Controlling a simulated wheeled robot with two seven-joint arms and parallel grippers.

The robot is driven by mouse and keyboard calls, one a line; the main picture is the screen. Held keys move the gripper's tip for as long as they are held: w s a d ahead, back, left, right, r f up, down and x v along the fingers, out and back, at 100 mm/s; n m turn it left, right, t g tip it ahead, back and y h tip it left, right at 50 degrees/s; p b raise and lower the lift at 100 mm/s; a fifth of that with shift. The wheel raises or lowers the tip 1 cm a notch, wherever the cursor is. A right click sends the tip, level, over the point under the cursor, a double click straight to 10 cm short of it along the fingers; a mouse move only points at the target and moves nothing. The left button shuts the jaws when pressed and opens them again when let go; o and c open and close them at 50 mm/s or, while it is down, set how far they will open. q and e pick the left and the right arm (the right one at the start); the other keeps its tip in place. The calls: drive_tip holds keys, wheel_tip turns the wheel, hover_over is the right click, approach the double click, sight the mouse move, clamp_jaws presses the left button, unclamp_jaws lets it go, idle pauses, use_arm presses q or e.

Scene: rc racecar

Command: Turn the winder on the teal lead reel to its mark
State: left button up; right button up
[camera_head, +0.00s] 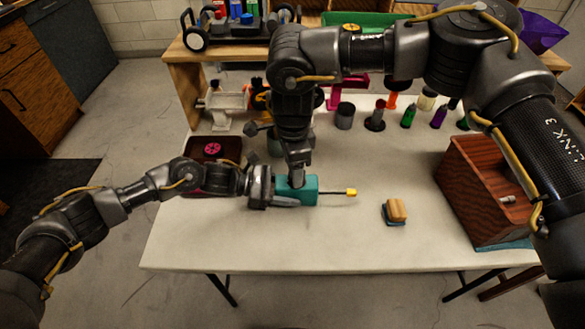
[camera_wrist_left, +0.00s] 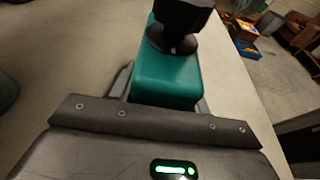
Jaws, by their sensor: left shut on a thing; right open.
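The teal lead reel (camera_head: 308,190) is a box lying on the white table. A thin lead with a yellow end (camera_head: 351,192) sticks out to its right. My left gripper (camera_head: 270,190) is shut on the reel from the left; its teal top also shows in the left wrist view (camera_wrist_left: 168,82). My right gripper (camera_head: 297,180) is open and points down at the top of the reel. In the left wrist view a dark round-based part (camera_wrist_left: 175,40) stands on the reel, with a small pale spot on its base. I cannot tell winder from right gripper there, and the mark is not clear.
A yellow-and-blue block (camera_head: 396,210) lies to the right. A wooden box (camera_head: 485,190) stands at the right edge. A dark tray (camera_head: 222,150) is at the left. Several bottles and cups line the back. The table's front is clear.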

drive_tip(key=shift+f, duration=0.7)
drive_tip(key=c, duration=1)
